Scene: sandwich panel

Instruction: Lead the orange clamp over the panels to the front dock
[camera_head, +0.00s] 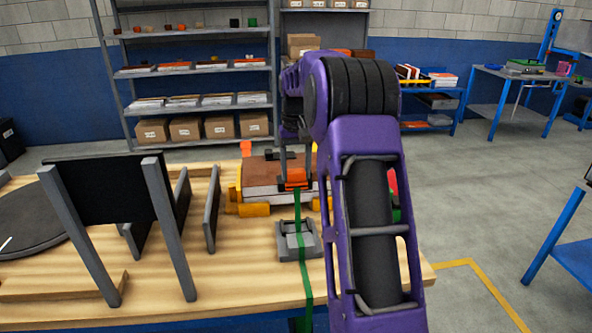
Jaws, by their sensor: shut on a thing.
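My gripper (294,174) hangs below my purple arm and is shut on the orange clamp (294,186). A green strap (304,262) runs from the clamp down past a grey metal dock (284,241) and over the table's front edge. The dock lies on the table in front of the panels. The stacked panels (262,172), brown on top, lie behind the clamp between yellow-orange blocks (247,210). The clamp appears at the stack's front side; its exact height above the table is hard to tell. My arm hides the right part of the stack.
The wooden table (240,270) holds a rack with grey posts (160,215) and dark plates at left, beside a dark round disc (35,225). A red and green thing (393,185) shows partly behind my arm. Bare wood lies left of the dock. Shelves (195,70) stand behind.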

